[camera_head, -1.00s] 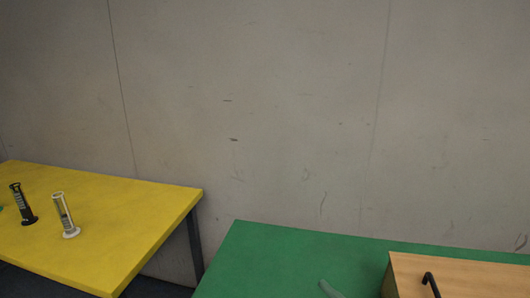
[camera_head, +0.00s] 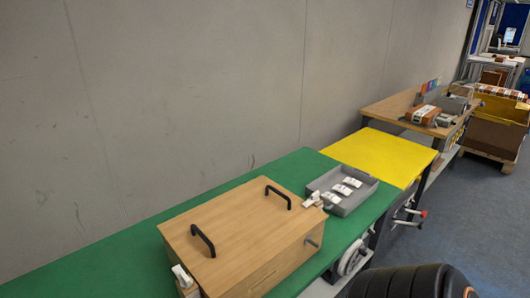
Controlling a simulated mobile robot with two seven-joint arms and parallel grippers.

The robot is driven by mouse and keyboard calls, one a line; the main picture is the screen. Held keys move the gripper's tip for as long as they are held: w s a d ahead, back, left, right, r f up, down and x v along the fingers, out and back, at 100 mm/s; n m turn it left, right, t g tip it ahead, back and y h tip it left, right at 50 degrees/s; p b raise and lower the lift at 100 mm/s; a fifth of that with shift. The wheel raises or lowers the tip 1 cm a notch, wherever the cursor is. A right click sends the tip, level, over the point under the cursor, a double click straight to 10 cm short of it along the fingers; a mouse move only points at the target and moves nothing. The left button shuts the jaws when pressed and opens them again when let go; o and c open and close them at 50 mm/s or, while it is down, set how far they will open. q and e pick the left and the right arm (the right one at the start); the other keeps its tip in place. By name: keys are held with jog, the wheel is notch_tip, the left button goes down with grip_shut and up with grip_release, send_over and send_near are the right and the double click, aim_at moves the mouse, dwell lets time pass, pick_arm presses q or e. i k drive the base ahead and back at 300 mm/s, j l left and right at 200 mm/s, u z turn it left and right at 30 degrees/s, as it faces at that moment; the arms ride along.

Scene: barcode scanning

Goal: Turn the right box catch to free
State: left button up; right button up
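A wooden box (camera_head: 240,232) with two black handles on its lid stands on the green table (camera_head: 120,232). A white catch (camera_head: 314,200) sits at the box's far right end, close to the grey tray. Another white catch (camera_head: 181,276) sits at its near left end. Both catches are small here, and I cannot tell how either is turned. Neither of my grippers is in view.
A grey tray (camera_head: 366,198) with several white items lies right of the box. Beyond are a yellow table (camera_head: 375,152), a wooden bench (camera_head: 388,107) and a yellow crate (camera_head: 500,108). A dark rounded shape, possibly my arm, fills the bottom right. Floor at right is clear.

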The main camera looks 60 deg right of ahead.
aim_at(314, 198)
jog(key=z, duration=2.15)
jog(key=u, duration=0.55)
jog(key=i+l+u, duration=0.1)
jog(key=u, duration=0.25)
jog(key=l+u, duration=0.5)
jog(key=u, duration=0.25)
jog(key=l+u, duration=0.45)
jog(key=l, duration=0.5)
